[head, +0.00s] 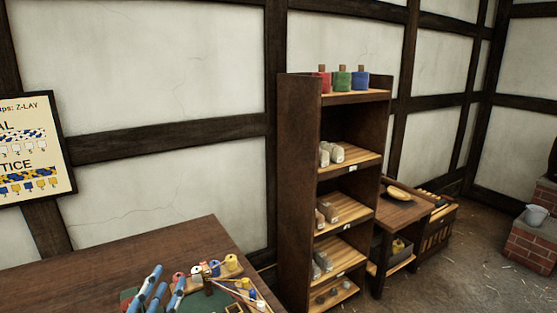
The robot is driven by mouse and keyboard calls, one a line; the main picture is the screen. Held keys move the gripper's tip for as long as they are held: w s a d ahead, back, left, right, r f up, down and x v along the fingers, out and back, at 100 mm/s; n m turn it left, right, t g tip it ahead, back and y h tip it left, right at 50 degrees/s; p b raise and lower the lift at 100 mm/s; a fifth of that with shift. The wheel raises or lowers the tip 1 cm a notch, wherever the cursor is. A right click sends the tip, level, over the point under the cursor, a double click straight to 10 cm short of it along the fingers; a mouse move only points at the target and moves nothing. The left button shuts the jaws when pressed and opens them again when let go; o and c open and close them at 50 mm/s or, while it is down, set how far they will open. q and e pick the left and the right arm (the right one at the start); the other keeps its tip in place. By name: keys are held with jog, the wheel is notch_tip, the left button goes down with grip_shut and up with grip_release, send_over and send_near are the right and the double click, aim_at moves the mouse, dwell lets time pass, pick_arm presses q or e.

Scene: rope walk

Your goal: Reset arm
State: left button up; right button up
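Blue and dark bars of what looks like my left gripper (167,279) show at the bottom edge, over the workbench (150,244) at lower left. The rest of it is cut off by the frame, and I cannot tell how wide its fingers stand or whether anything is between them. My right gripper is not in view.
Open floor (470,285) lies at lower right.

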pick_arm(q)
jog(key=s+a+f+n+g+y, duration=0.2)
jog(key=s+f+n+g, duration=0.25)
jog(key=f, duration=0.45)
jog(key=s+a+f+n+g+y, duration=0.2)
jog(key=s+f+n+g, duration=0.25)
jog(key=f, duration=0.35)
jog(key=s+d+f+n+g+h, duration=0.1)
jog(key=s+d+f+g+h, duration=0.1)
jog(key=s+d+f+g, duration=0.5)
jog(key=s+f+n+h, duration=0.1)
jog(key=s+f, duration=0.3)
jog(key=s, duration=0.7)
notch_tip(320, 180, down, 29)
jog(key=s+g+b, duration=0.1)
jog(key=s+b, duration=0.1)
jog(key=s+a+f+g, duration=0.1)
jog(key=s+a+f, duration=0.2)
jog(key=s+f, duration=1.3)
jog(key=shift+s+b, duration=0.3)
jog(key=shift+s, duration=0.15)
